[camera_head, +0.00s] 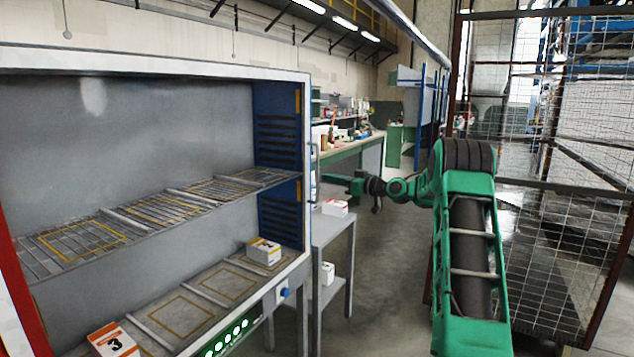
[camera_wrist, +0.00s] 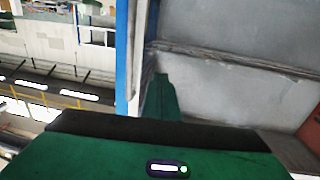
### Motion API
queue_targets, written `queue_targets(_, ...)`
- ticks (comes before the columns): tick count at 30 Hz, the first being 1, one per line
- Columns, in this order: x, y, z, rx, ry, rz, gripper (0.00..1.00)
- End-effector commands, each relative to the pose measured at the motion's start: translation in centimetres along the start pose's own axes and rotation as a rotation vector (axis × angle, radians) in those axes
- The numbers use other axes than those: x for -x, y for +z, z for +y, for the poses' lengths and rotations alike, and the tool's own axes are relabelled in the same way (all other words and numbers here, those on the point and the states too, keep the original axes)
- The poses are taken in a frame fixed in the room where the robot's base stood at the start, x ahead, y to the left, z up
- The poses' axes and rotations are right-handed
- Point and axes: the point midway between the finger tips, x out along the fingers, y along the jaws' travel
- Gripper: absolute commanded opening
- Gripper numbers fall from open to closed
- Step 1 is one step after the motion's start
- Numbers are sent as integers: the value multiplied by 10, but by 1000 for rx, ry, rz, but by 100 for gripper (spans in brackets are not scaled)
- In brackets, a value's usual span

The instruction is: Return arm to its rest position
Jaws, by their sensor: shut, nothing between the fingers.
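My green arm (camera_head: 470,255) rises at the right in the head view and reaches left from its upper end. My gripper (camera_head: 328,179) is at the left end of the arm, in the air near the right edge of the open press cabinet (camera_head: 308,150). It is shut and empty. In the wrist view, the green gripper finger (camera_wrist: 160,101) points up past the dark edge of the gripper body, with a grey panel behind and to its right. The fingertips are small in the head view.
A white box (camera_head: 264,251) and a box marked 3 (camera_head: 113,342) sit on the cabinet's lower shelf. A grey side table (camera_head: 336,232) below my gripper holds a white box (camera_head: 335,207); another box (camera_head: 327,273) is underneath. A mesh fence (camera_head: 560,210) stands behind my arm.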

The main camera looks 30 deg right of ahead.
Motion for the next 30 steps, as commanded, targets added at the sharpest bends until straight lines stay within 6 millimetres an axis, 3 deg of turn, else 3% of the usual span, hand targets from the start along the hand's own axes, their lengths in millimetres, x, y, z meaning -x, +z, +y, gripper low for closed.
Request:
queue_targets(7, 21, 0, 3, -2, 0, 0, 0)
queue_targets(16, 19, 1, -7, -2, -2, -35, 0)
queue_targets(23, 19, 19, -59, -31, 25, -284, 0)
queue_targets(30, 64, 47, -121, -103, 118, -594, 0)
